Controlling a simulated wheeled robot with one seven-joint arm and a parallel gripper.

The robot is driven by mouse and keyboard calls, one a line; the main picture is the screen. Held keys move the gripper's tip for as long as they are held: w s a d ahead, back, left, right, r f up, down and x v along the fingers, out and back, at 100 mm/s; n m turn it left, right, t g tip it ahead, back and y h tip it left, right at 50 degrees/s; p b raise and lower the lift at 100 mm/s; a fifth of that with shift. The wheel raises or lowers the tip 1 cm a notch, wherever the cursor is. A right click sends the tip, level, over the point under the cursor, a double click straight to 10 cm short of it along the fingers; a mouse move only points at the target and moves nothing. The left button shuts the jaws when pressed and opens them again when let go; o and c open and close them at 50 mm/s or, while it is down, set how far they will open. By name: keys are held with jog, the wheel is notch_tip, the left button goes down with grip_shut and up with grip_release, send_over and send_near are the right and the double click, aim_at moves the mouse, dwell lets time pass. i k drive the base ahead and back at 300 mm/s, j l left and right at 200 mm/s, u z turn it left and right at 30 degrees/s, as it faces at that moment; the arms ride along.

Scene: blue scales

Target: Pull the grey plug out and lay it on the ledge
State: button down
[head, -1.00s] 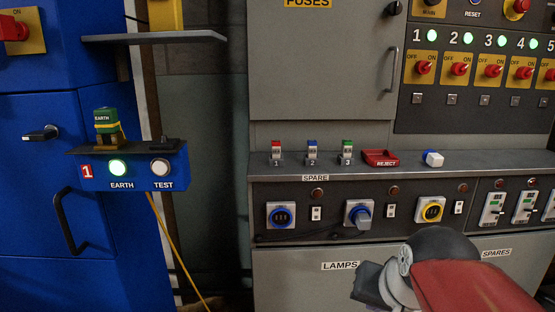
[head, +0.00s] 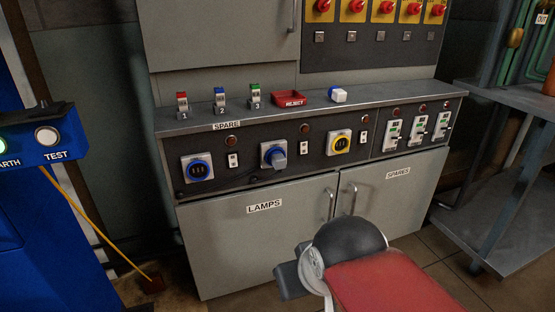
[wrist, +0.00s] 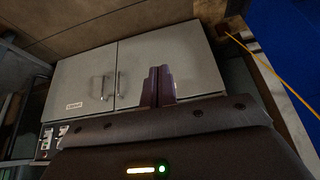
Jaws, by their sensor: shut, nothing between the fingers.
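The grey plug (head: 277,158) sits in the middle socket of the dark panel, a blue-ringed one, and a dark cable runs left from it. The grey ledge (head: 385,95) runs along the cabinet above the sockets. My gripper's fingers (wrist: 159,73) show in the wrist view, close together and empty, in front of the cabinet doors. In the head view my arm is below and in front of the panel, well apart from the plug; the fingertips are hard to make out there.
The ledge holds three small numbered switches (head: 220,101), a red REJECT tray (head: 301,97) and a blue-and-white block (head: 338,95). A blue unit (head: 40,140) stands left, a metal bench (head: 510,98) right.

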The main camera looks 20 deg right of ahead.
aim_at(276, 157)
jog(key=z, duration=1.5)
jog(key=k+z, duration=0.1)
jog(key=k, duration=0.5)
